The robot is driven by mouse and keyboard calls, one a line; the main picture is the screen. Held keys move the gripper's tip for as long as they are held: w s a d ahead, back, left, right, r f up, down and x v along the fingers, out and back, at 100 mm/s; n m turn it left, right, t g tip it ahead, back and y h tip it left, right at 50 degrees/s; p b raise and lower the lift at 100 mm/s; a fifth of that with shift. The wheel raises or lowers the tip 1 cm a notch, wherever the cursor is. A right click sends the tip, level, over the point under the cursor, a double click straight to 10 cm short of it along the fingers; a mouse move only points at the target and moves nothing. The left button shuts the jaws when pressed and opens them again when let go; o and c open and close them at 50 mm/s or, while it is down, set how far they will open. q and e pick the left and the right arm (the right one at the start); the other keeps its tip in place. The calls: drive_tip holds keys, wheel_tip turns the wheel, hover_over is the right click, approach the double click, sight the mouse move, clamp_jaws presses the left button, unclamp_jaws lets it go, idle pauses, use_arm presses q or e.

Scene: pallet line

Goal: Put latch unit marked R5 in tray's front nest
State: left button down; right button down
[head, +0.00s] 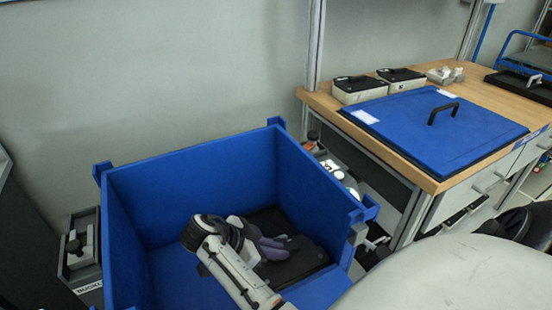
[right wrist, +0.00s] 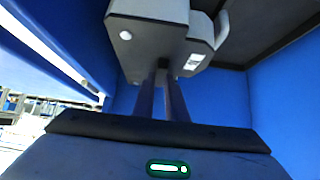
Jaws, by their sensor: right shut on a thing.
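My right gripper (head: 278,243) is low inside the blue crate, its fingers pointing right over a dark flat surface. In the right wrist view its two dark fingers (right wrist: 163,95) reach up to a light grey unit (right wrist: 150,22) and are shut on it. The unit has a rounded side, a loop-like handle and a small white label; no R5 mark can be read. The unit is not clearly seen in the head view. A black tray (head: 512,88), with a pale piece on it, lies at the table's far right, partly cut off. My left gripper is not in view.
The blue crate (head: 190,170) has high walls around my right gripper. A blue lid (head: 400,125) with a black handle lies on the wooden table. Two black-topped boxes (head: 360,90) and small pale parts (head: 445,74) stand behind it. A grey bin (head: 88,270) stands left of the crate.

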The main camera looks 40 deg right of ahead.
sight(269, 262)
wheel_tip(269, 262, down, 3)
drive_tip(key=shift+r, duration=0.1)
drive_tip(key=shift+f+b, duration=0.5)
drive_tip(key=shift+f, duration=1.15)
drive_tip(key=c, duration=1.8)
unclamp_jaws()
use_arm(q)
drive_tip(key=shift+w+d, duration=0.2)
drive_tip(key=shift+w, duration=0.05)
use_arm(e)
drive_tip(key=shift+o, duration=0.2)
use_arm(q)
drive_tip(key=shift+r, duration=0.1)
use_arm(e)
drive_tip(key=shift+a, duration=0.1)
